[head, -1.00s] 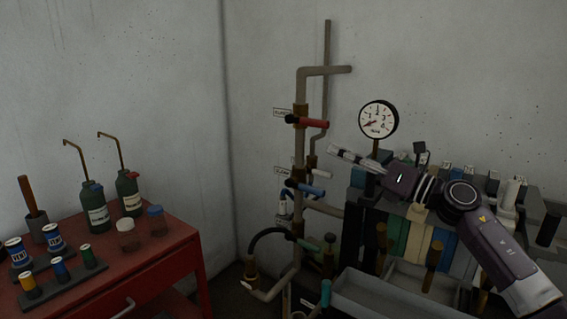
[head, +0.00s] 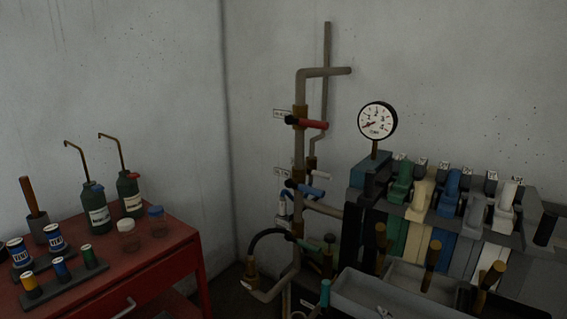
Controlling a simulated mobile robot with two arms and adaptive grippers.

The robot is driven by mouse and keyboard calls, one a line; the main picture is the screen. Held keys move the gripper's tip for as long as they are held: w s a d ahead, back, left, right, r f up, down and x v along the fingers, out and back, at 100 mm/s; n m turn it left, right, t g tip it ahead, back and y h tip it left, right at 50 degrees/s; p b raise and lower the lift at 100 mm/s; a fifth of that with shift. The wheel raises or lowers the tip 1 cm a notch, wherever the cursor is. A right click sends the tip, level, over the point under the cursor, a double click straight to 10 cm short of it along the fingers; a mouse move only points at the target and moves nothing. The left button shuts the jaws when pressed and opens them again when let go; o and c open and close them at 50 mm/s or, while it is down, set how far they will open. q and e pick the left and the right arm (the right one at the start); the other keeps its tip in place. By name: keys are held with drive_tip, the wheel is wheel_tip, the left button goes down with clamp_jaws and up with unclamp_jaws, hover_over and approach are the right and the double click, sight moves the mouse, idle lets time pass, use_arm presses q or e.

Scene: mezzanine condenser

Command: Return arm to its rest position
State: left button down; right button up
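Neither of my arms and neither gripper shows in the head view now. The place where an arm was, in front of the pressure gauge (head: 377,120) and the row of coloured levers (head: 449,192), is clear. The gauge stands on a short stem with its dial facing me. The levers are green, cream, blue, grey and white, side by side on a dark block.
A red cart (head: 165,252) at left holds two oil cans (head: 130,193), jars and spools. Pipes with a red-handled valve (head: 312,124) and a blue-handled valve (head: 305,188) run up the wall. A grey tray (head: 385,296) sits at lower right.

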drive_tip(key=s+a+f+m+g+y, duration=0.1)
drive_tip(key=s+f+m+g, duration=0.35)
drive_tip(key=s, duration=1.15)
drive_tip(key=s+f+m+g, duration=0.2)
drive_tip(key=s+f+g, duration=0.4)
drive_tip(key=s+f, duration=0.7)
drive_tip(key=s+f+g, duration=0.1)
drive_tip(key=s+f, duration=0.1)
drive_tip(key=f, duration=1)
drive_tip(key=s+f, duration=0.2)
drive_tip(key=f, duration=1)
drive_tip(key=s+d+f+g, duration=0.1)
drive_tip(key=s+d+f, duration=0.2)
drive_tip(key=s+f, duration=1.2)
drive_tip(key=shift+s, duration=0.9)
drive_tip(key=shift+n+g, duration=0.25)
